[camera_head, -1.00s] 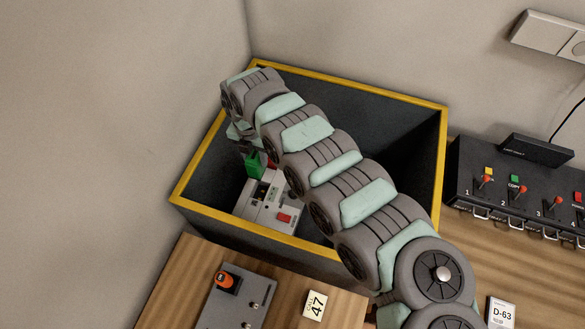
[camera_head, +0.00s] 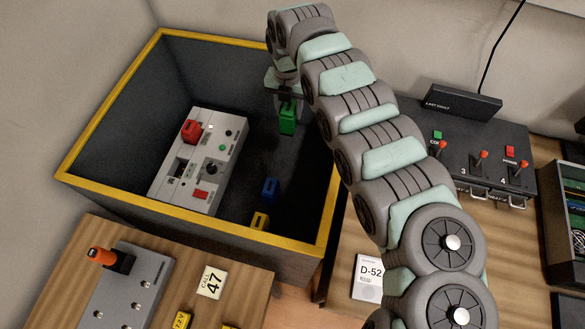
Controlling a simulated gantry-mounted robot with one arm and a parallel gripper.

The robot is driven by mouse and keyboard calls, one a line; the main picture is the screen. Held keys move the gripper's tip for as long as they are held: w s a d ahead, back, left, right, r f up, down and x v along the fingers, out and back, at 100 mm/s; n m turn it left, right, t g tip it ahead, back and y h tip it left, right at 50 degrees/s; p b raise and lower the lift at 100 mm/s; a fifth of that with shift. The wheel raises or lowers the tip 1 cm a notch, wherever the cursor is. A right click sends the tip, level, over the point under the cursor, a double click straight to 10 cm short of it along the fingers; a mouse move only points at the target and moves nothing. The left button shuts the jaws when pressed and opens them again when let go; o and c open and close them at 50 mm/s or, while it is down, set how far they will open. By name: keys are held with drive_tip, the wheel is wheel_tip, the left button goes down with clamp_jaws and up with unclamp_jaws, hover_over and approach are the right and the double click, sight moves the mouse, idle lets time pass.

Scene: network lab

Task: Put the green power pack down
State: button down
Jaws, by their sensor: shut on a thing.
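The green power pack (camera_head: 288,118) hangs below my gripper (camera_head: 287,104), inside the walls of the large dark bin with a yellow rim (camera_head: 100,116). My gripper is shut on the pack; the finger tips are small and partly hidden by my arm. The pack is upright, to the right of the white device (camera_head: 205,160) on the bin floor. I cannot tell how high above the floor the pack is.
A red block (camera_head: 191,131) sits on the white device. A blue pack (camera_head: 270,188) and a yellow pack (camera_head: 260,221) lie near the bin's front wall. A black lever panel (camera_head: 470,150) stands right of the bin. A grey box with an orange knob (camera_head: 125,290) is in front.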

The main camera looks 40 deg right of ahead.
sight(288, 124)
drive_tip(key=shift+a+f+b, duration=0.2)
drive_tip(key=shift+f+b, duration=2.95)
drive_tip(key=shift+f, duration=6.5)
drive_tip(key=shift+r, duration=0.1)
drive_tip(key=shift+w, duration=0.1)
drive_tip(key=c, duration=0.9)
unclamp_jaws()
drive_tip(key=shift+o, duration=0.2)
wheel_tip(288, 124, up, 12)
drive_tip(key=p, duration=0.4)
drive_tip(key=shift+r+p, duration=0.15)
drive_tip(key=shift+p, duration=0.25)
